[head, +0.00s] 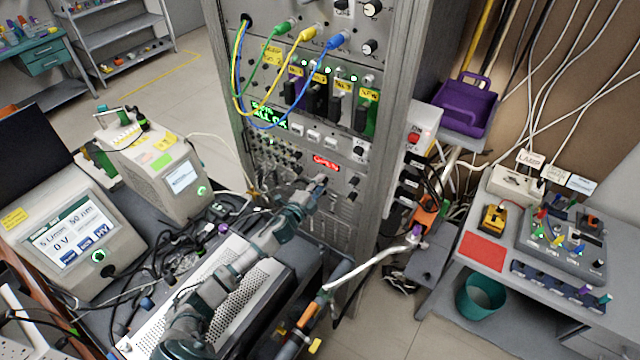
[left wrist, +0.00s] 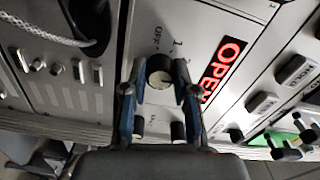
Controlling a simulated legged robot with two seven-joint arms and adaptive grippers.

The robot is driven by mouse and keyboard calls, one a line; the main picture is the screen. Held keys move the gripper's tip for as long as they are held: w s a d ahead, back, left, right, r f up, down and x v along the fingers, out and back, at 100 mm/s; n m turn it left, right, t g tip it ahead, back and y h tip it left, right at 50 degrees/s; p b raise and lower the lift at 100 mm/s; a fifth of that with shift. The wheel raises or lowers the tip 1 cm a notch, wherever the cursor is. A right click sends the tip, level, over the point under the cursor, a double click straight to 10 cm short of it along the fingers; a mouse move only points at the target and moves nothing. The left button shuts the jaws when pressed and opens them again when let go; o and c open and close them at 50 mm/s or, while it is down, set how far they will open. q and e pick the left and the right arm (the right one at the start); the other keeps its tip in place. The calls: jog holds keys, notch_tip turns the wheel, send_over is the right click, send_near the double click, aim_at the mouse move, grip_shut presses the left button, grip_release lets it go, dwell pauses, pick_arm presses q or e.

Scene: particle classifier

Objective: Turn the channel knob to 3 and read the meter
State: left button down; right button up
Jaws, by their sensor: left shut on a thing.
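The channel knob (left wrist: 160,72), a round dark knob with a pale face, sits on a grey panel in the left wrist view. Small markings, including OFF, are printed around it, but I cannot read its exact setting. My left gripper (left wrist: 160,88) has its two blue fingers shut on the knob, one on each side. In the head view my left gripper (head: 318,186) reaches the rack's lower panel and hides the knob. Beside it is a red lit display (left wrist: 222,68), which seems to read OPEN; it also shows in the head view (head: 326,162). My right gripper is not in view.
Yellow, green and blue cables (head: 300,48) hang in front of the upper rack. A perforated instrument (head: 225,290) lies under my left arm. A side table with a purple bin (head: 466,105) behind it stands at right. Two more dark knobs sit below the gripped knob.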

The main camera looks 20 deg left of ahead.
pick_arm(q)
jog(key=m, duration=0.2)
jog(key=f+m, duration=0.1)
jog(key=m, duration=0.2)
jog(key=shift+s, duration=0.1)
dwell(0.5)
jog(key=c, duration=1)
grip_release()
jog(key=shift+c, duration=0.2)
jog(key=shift+o, duration=0.8)
jog(key=shift+r, duration=0.2)
jog(key=shift+a, duration=0.1)
jog(key=s+a, duration=0.1)
jog(key=s, duration=1)
jog(key=shift+s+a, duration=0.35)
jog(key=shift+s, duration=0.05)
